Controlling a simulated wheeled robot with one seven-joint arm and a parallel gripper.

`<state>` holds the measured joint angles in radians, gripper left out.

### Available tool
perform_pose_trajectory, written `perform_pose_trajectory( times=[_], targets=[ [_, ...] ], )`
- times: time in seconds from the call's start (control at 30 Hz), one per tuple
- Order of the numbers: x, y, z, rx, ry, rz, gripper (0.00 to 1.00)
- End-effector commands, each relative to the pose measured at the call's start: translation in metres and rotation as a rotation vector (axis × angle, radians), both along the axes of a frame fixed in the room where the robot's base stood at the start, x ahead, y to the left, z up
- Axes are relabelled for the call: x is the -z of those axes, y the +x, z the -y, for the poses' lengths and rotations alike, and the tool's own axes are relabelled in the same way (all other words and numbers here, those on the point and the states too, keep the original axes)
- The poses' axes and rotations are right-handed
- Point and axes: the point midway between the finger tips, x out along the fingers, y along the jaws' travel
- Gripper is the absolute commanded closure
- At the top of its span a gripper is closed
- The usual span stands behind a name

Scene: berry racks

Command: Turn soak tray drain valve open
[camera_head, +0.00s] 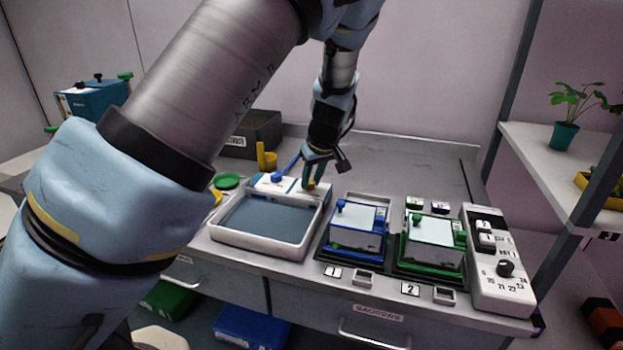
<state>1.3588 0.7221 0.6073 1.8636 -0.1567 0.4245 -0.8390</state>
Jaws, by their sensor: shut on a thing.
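The soak tray (220,238) is a white tray with a grey-blue basin on the left part of the bench. A white block with small fittings runs along its back edge. My gripper (311,183) points down at the right end of that block. It is shut on a small yellow part there, which looks like the drain valve handle (312,185). The fingers hide much of the handle, so its angle cannot be told. A blue lever or tube (292,161) and a blue knob (277,177) show just left of the gripper.
Right of the tray stand a blue-trimmed box (357,238) and a green-trimmed box (433,256), then a white control panel with a dial (490,290). The back right of the bench is clear.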

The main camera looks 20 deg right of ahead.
Motion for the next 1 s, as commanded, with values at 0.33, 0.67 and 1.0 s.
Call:
perform_pose_trajectory(
  times=[0.33, 0.67, 1.0],
  targets=[
    [0.001, 0.000, 0.000, 0.000, 0.000, -0.001, 0.40],
    [-0.006, -0.003, 0.001, 0.002, -0.002, 0.001, 0.40],
    [-0.062, -0.027, 0.003, 0.004, -0.005, 0.000, 0.40]
  ],
)
